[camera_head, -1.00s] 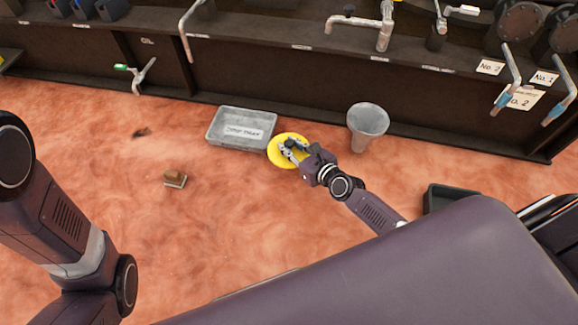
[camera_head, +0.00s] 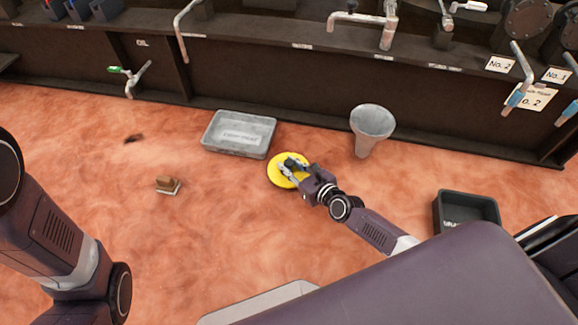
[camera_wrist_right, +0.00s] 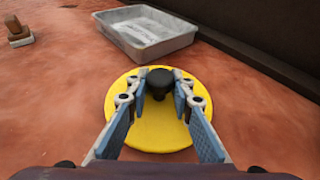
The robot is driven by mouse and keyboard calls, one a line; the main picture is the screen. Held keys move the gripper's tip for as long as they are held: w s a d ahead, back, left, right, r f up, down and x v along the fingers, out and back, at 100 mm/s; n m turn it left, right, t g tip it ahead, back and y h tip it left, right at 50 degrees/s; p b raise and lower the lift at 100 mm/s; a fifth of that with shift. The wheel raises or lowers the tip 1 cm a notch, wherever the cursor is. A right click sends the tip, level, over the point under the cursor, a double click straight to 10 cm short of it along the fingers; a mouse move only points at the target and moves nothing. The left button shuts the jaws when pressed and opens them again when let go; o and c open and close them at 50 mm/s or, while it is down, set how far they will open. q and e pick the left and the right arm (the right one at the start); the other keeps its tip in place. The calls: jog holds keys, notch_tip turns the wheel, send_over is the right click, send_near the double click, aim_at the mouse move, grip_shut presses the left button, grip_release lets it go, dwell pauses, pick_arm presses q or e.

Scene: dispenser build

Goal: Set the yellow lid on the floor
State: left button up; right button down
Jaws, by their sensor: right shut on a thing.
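The yellow lid (camera_head: 279,172) is a round disc with a black knob at its centre. My right gripper (camera_head: 292,165) is over the lid and shut on its knob. In the right wrist view the yellow lid (camera_wrist_right: 150,132) fills the middle, with the blue-padded fingers of my right gripper (camera_wrist_right: 160,86) on both sides of the knob. The lid looks level and is at or just above the reddish floor (camera_head: 225,215); I cannot tell if it touches. My left arm shows at the left edge, but its gripper is out of view.
A grey tray (camera_head: 240,148) lies just left of the lid, near the dark bench (camera_head: 250,75). A grey funnel-like vessel (camera_head: 372,122) stands to the right. A small brown block (camera_head: 168,186) lies on the left. A dark bin (camera_head: 466,211) is at the right. The floor in front is open.

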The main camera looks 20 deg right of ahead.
jog(key=shift+f, duration=0.1)
jog(key=c, duration=1.7)
grip_release()
jog(key=shift+r, duration=0.2)
jog(key=p+v, duration=0.4)
jog(key=v, duration=0.7)
jog(key=shift+s+d+r+p, duration=0.2)
jog(key=shift+s+p, duration=0.1)
jog(key=shift+s, duration=0.15)
jog(key=shift+a, duration=0.1)
